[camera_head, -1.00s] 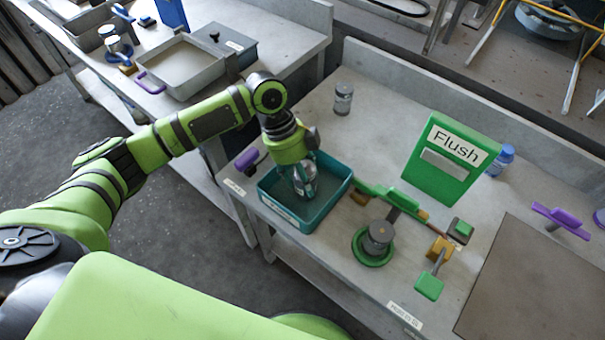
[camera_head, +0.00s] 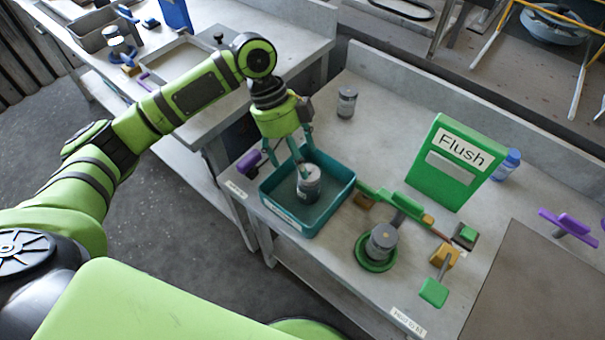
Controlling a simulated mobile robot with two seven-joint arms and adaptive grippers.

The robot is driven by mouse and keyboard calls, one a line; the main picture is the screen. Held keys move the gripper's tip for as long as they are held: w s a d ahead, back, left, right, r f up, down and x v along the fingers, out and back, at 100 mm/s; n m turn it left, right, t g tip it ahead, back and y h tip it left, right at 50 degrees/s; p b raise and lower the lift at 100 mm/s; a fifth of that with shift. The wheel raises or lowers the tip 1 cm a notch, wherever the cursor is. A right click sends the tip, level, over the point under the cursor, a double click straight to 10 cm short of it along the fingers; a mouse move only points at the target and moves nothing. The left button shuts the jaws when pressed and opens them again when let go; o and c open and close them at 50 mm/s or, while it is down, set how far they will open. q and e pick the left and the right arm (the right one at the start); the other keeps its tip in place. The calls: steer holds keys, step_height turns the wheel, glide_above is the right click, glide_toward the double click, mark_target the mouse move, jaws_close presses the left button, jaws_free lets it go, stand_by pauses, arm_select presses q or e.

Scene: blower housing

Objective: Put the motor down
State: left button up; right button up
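The motor, a small grey cylinder (camera_head: 309,184), stands in the teal tray (camera_head: 334,218) on the workbench. My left gripper (camera_head: 303,168) is above the tray, its teal fingers spread apart. The fingers are just behind and above the motor and appear clear of it. A similar grey cylinder (camera_head: 381,242) sits on a green round base (camera_head: 373,262) to the right of the tray. Another one (camera_head: 347,103) stands at the back of the bench. My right gripper is not in view.
A green "Flush" panel (camera_head: 447,165) stands right of the tray, with a blue bottle (camera_head: 507,164) behind it. Purple handles (camera_head: 249,161) flank the tray's left and the bench's right (camera_head: 567,224). Bench space behind the tray is clear.

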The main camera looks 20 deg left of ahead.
arm_select(q)
steer(key=v, duration=0.5)
stand_by(0.4)
